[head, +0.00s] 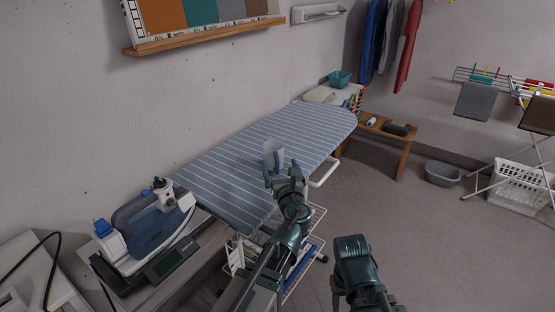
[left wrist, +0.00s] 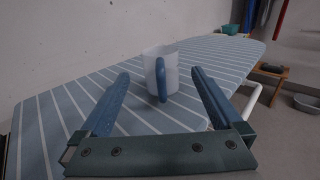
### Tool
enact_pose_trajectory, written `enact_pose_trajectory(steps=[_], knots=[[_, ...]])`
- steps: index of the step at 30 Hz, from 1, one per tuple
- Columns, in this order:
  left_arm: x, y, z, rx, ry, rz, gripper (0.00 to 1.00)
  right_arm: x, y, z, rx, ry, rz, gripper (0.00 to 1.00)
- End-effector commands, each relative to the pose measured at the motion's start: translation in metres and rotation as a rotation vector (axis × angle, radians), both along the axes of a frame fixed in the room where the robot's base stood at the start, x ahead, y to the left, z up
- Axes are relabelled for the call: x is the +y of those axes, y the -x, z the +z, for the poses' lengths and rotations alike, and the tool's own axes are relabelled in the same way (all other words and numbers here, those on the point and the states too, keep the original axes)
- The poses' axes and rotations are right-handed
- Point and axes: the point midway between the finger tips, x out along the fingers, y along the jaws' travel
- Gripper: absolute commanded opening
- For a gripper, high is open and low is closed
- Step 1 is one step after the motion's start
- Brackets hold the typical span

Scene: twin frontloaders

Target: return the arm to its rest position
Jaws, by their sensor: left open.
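My left gripper (head: 282,170) is above the striped ironing board (head: 225,190), near its right edge in the head view. Its two blue fingers are spread open, with nothing between them. A white mug (head: 272,149) with a blue handle stands upright on the board just beyond the fingertips. In the left wrist view the mug (left wrist: 171,66) sits ahead of the open left gripper (left wrist: 160,82), its handle facing me.
A steam iron station (head: 150,230) stands at the lower left. A wire trolley (head: 308,250) is below the board. A wooden bench (head: 400,145), a grey tub (head: 443,173), a white laundry basket (head: 518,188) and a drying rack stand to the right.

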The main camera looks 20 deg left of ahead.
Motion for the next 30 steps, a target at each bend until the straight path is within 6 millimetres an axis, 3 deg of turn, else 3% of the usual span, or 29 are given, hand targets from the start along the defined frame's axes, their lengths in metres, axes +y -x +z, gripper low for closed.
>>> enact_pose_trajectory(steps=[4, 16, 25, 30], knots=[[-0.004, 0.010, 0.000, 0.000, 0.000, 0.000, 1.00, 0.000, 0.000, 0.000, 0.000, 0.000, 0.000, 0.50], [-0.005, 0.011, 0.002, 0.000, 0.000, 0.001, 1.00, 0.000, 0.000, 0.002, 0.000, 0.000, 0.000, 0.50], [-0.005, 0.011, 0.054, 0.000, 0.000, 0.001, 1.00, 0.000, 0.000, 0.054, 0.000, 0.000, 0.000, 0.50], [-0.005, 0.011, 0.073, 0.000, 0.000, 0.001, 1.00, 0.000, 0.000, 0.073, 0.000, 0.000, -0.001, 0.50]])
